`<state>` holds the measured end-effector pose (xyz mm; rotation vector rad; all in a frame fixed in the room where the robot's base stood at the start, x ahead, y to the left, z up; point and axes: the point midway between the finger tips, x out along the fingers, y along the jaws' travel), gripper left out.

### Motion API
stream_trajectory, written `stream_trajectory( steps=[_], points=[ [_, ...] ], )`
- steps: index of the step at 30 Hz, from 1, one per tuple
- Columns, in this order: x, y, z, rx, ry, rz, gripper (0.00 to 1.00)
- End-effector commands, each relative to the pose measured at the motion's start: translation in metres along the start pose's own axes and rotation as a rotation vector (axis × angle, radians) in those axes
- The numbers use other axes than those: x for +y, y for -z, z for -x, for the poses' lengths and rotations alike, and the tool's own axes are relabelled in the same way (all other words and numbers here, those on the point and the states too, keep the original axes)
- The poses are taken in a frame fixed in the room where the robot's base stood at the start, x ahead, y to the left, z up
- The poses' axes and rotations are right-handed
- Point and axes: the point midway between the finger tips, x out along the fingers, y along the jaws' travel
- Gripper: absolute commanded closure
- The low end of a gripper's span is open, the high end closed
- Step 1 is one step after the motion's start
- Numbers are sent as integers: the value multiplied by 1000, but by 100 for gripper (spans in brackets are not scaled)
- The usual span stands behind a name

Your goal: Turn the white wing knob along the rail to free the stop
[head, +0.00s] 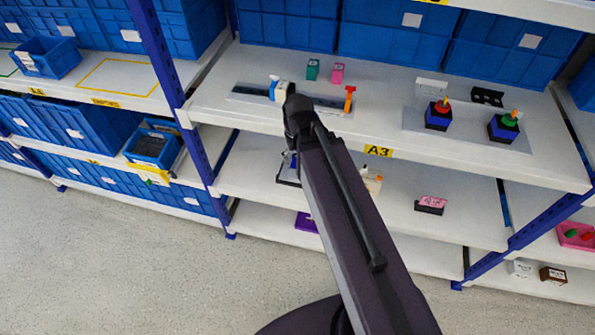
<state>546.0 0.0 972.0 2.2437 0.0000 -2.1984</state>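A long grey rail plate (322,104) lies on the upper white shelf, with its middle partly behind my arm. On it stand a blue upright piece with a white top (273,88) and, just to its right, a white piece (282,90) that looks like the wing knob. An orange T-shaped handle (349,97) stands at the plate's right end. My gripper (290,92) is at the end of the dark arm, right by the white piece and overlapping it in the picture. I cannot tell whether it touches it. The fingers are too small and hidden to judge.
A green block (312,70) and a pink block (338,73) stand behind the plate. To the right, a grey plate (467,138) carries a red-topped switch (438,115) and a green-topped one (505,126). Blue bins (400,38) line the back. A blue post (158,60) stands left.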

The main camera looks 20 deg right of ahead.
Motion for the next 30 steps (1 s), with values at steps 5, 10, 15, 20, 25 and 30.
stream_trajectory(
  steps=[5, 10, 15, 20, 25, 30],
  points=[
    [0, -1, -19, -2, 0, 0, 17],
    [0, -1, -33, -2, 0, 0, 17],
    [0, -1, -42, 0, 0, 0, 17],
    [0, 0, -47, 2, 0, 0, 17],
    [0, 0, -48, 3, 0, 0, 17],
    [0, 0, -48, 3, 0, 0, 17]
  ],
)
